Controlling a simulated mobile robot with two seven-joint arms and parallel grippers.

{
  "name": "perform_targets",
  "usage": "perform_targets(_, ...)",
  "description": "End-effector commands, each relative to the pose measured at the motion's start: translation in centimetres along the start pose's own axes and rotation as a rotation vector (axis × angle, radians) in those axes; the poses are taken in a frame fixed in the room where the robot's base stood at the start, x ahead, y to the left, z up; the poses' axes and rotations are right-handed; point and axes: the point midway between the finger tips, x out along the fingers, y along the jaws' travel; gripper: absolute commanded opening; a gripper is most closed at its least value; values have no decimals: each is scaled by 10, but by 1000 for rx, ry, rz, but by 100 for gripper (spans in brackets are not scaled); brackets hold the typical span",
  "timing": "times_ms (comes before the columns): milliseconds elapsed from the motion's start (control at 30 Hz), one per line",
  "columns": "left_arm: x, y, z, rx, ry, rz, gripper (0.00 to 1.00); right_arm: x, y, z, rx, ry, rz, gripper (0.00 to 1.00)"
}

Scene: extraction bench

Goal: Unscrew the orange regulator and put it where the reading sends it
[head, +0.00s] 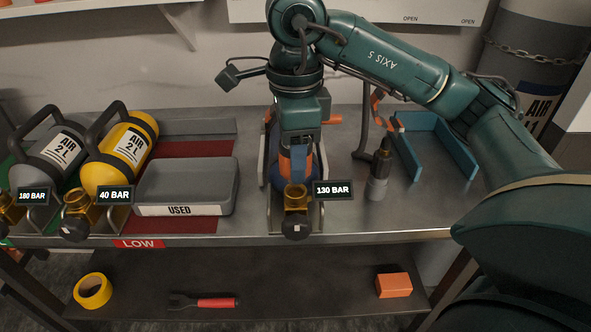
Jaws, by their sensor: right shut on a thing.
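My right gripper (298,165) points down in the middle of the bench, just above a brass valve (297,196) with a dark knob at the front. It is shut on the orange regulator (285,165), whose orange sides show around the fingers. The gripper covers most of it, so I cannot tell whether it still touches the valve. A blue cylinder (279,182) lies behind the valve in a grey cradle, mostly hidden. The tag (333,190) beside the valve reads 130 BAR. My left gripper is not in view.
A grey USED tray (188,208) stands left, near a red LOW label (138,243). A yellow cylinder (113,170) reads 40 BAR; a grey one (40,168) reads 180 BAR. Bare bench lies front right.

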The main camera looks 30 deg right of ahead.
Motion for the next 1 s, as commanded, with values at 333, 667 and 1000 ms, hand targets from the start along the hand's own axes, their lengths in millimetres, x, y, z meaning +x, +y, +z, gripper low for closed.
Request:
perform_targets(333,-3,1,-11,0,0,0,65,-13,0,0,1,-1,-1,18)
perform_targets(667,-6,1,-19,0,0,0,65,-22,0,0,1,-1,-1,18)
perform_targets(1000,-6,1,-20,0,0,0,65,-23,0,0,1,-1,-1,18)
